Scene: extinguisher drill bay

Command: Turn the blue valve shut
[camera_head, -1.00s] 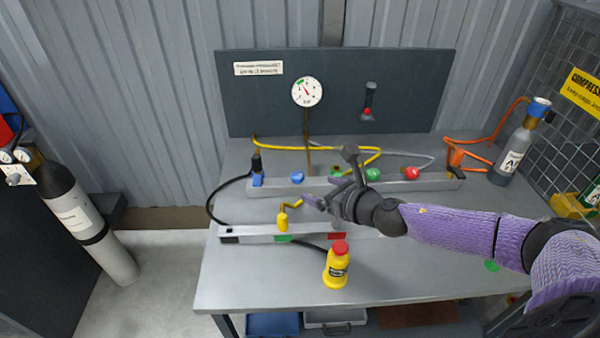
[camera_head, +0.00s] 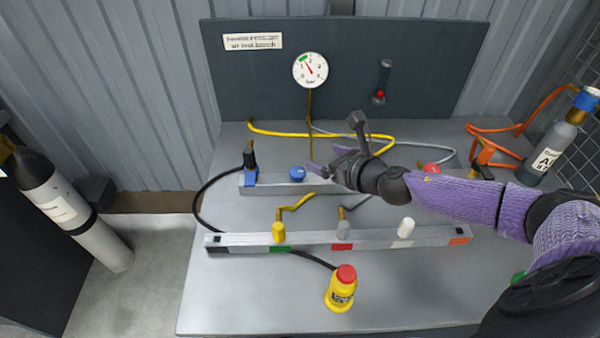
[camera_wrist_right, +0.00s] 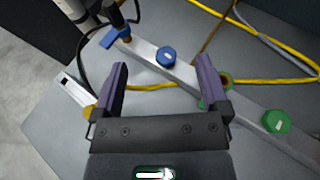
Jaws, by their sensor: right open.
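The blue valve knob (camera_head: 297,173) sits on the rear grey rail (camera_head: 268,186) of the bench. In the right wrist view the blue knob (camera_wrist_right: 166,57) shows just beyond and between the two purple fingers. My right gripper (camera_head: 319,167) is open and empty, close to the right of the knob in the head view; no contact is visible. The right gripper (camera_wrist_right: 162,72) also shows in the wrist view with its fingers spread wide. A separate blue lever fitting (camera_head: 250,179) stands at the rail's left end. My left gripper is not in view.
A green knob (camera_wrist_right: 277,121) and a red knob (camera_head: 431,169) are further right on the rear rail. The front rail (camera_head: 375,241) carries yellow, grey and white fittings. Hoses cross behind; a gauge (camera_head: 310,70) hangs on the panel.

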